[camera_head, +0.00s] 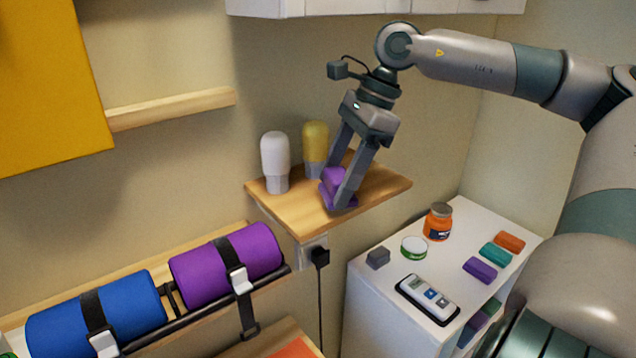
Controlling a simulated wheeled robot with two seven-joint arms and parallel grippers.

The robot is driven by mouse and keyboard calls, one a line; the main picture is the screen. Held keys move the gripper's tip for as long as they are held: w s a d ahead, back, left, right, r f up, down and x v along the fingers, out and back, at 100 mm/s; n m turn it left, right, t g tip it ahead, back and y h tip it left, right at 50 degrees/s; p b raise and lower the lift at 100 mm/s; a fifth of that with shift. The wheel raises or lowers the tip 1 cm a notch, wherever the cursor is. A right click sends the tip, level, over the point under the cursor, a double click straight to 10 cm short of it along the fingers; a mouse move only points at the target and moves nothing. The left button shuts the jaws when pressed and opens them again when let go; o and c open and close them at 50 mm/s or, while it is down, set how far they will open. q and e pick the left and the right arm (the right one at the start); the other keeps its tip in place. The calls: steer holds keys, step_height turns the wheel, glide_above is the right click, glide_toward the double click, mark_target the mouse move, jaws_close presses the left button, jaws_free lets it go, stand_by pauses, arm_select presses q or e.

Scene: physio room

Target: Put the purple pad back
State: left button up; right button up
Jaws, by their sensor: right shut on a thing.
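A purple pad (332,181) is between the fingers of my right gripper (342,190), at the small wooden wall shelf (293,213). The fingers point down and are shut on it; one finger covers part of it. More purple shows low around the fingertips, and I cannot tell whether it is the same pad or a separate piece under it. I cannot tell whether the pad rests on the shelf. Another small purple block (480,270) lies on the white cabinet. My left gripper is not in view.
A white bottle (275,157) and a yellow bottle (315,145) stand on the shelf, left of the gripper. The white cabinet (365,300) holds an orange jar (438,221), a round tin (413,247), a grey cube (377,258), a handheld device (428,298) and coloured blocks. Strapped rolls (100,312) lie lower left.

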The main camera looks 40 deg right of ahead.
stand_by(0.4)
steer(key=shift+w+a+r+p, duration=0.1)
steer(key=shift+w+a+p, duration=0.15)
steer(key=shift+a+p, duration=0.15)
steer(key=shift+w+a+p, duration=0.2)
steer(key=shift+a+p, duration=0.1)
steer(key=shift+a, duration=0.2)
steer(key=shift+w+a+p, duration=0.4)
steer(key=shift+a+p, duration=0.05)
steer(key=shift+a, duration=0.3)
steer(key=shift+f+p, duration=0.45)
steer(key=shift+f, duration=0.25)
steer(key=shift+d+f, duration=0.15)
steer(key=shift+f, duration=0.1)
steer(key=o, duration=1)
steer(key=shift+c, duration=0.2)
